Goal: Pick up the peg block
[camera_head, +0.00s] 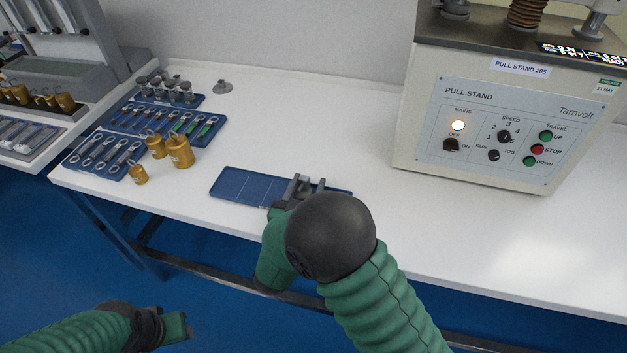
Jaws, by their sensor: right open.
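My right gripper (301,188) is over the blue tray (236,186) near the table's front edge, with its jaws open. Grey parts show at its tip, and I cannot tell whether one of them is the peg block or all are fingers. No peg block can be made out clearly; my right arm hides part of the tray. My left gripper (177,328) is low at the bottom left, in front of the table and away from the tray; its jaws are not clear.
The pull stand (500,120) stands at the right. Brass weights (179,151) and blue racks (158,121) of metal parts are at the left. A small grey piece (222,87) lies behind.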

